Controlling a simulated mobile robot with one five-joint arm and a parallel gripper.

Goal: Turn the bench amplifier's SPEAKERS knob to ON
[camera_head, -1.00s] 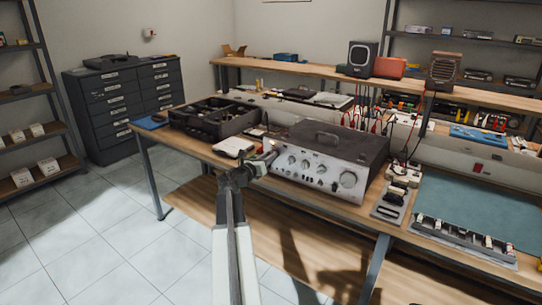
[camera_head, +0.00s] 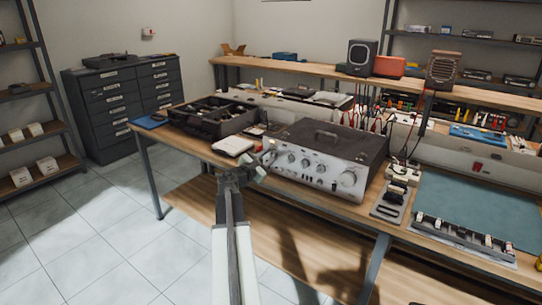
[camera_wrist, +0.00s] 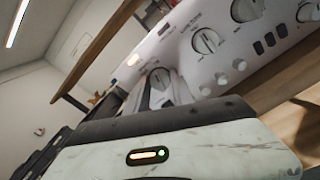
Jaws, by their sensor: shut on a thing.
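The bench amplifier (camera_head: 326,163) stands on the workbench, a dark case with a silver front of knobs and small switches. My gripper (camera_head: 265,161) is at the left end of that front, with the arm rising from below. In the wrist view my gripper (camera_wrist: 163,92) is shut on the leftmost knob (camera_wrist: 159,76), which is partly hidden by the fingers. The lettering around this knob is too small to read, so its setting cannot be told. A second knob with a pointer line (camera_wrist: 205,41) shows to its right, free of the gripper.
A black parts tray (camera_head: 213,117) and a light-coloured box (camera_head: 233,146) lie left of the amplifier. The floor at left is clear.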

